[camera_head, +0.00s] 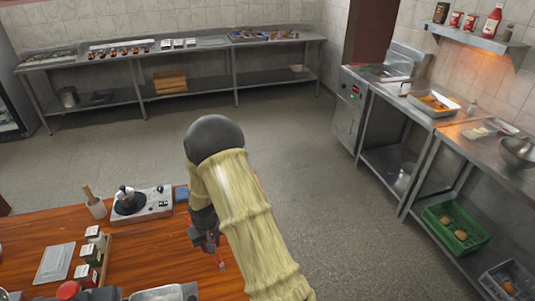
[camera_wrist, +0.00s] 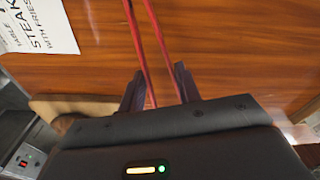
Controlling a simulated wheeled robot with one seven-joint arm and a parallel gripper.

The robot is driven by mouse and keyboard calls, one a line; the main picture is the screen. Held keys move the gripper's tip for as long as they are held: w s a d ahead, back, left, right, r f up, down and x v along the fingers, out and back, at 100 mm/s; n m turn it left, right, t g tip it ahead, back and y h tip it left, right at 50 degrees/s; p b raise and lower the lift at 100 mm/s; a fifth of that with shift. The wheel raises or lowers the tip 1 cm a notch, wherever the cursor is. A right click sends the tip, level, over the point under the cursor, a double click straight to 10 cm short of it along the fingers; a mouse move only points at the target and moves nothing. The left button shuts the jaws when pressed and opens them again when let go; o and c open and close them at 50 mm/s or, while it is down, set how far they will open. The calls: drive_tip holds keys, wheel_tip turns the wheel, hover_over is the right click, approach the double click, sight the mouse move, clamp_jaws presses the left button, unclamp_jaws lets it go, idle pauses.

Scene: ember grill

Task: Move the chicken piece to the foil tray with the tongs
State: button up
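My gripper (camera_wrist: 160,78) has its two dark fingers on either side of the red tongs (camera_wrist: 137,45). Both tong arms run between the fingers and seem to touch them, so it looks shut on the tongs. The tongs extend over the wooden table, and their far ends are out of the wrist view. In the head view my gripper (camera_head: 212,243) hangs at the table's right side, with a bit of red below it. I cannot make out a chicken piece. A metal tray (camera_head: 165,293) is cut off at the bottom edge; I cannot tell if it is the foil tray.
A steak sign (camera_wrist: 40,25) lies left in the wrist view. A right-hand counter carries a tray with orange food (camera_head: 435,104). The floor between is clear.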

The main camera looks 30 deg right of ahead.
drive_tip(key=shift+s+a, duration=0.1)
drive_tip(key=shift+r, duration=0.1)
drive_tip(key=shift+w+d+r, duration=0.1)
drive_tip(key=shift+w+d, duration=0.15)
drive_tip(key=shift+d, duration=0.05)
drive_tip(key=w+d+r+n+g+h+p, duration=0.2)
drive_tip(key=d+r+n+p, duration=0.4)
drive_tip(key=d+r, duration=0.4)
drive_tip(key=w+d+r+n+g+h+p, duration=0.1)
drive_tip(key=w+d+r+n+h+p, duration=0.2)
drive_tip(key=d, duration=1.3)
wheel_tip(320, 180, up, 8)
drive_tip(key=n+h+p, duration=0.2)
drive_tip(key=n, duration=0.3)
drive_tip(key=shift+d+f+n+g+p, duration=0.25)
drive_tip(key=shift+d+n+g+p, duration=0.05)
drive_tip(key=shift+d+g+p, duration=0.1)
drive_tip(key=shift+w+f, duration=0.1)
drive_tip(key=shift+f, duration=0.05)
wheel_tip(320, 180, down, 10)
drive_tip(key=b, duration=0.6)
drive_tip(key=shift+b, duration=0.3)
drive_tip(key=shift+a, duration=0.1)
drive_tip(key=shift+c, duration=0.3)
